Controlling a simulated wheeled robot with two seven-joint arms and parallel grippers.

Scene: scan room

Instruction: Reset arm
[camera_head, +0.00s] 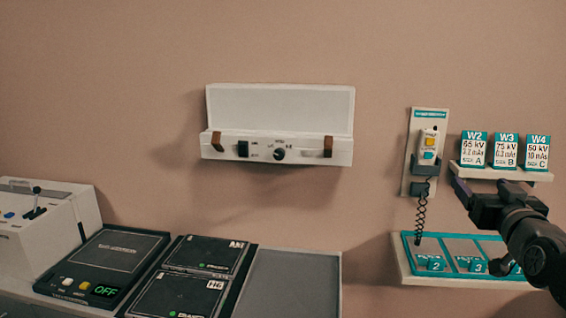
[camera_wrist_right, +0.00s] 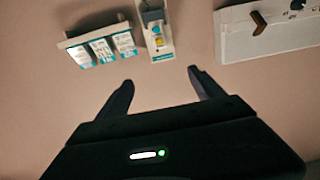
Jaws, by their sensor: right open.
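My right arm comes in from the lower right. My right gripper (camera_head: 463,192) is in front of the wall, just left of and below the card shelf and over the teal tray's area. In the right wrist view its two fingers stand apart, and the gripper (camera_wrist_right: 160,78) has nothing between them. My left gripper is not in view.
A corded handset (camera_head: 428,145) hangs on a wall plate near the gripper. A shelf (camera_head: 502,174) holds cards W2, W3 and W4. A teal-rimmed tray (camera_head: 405,254) is below. A white switch panel (camera_head: 217,151) is mid-wall. Black plates (camera_head: 111,249) lie at lower left.

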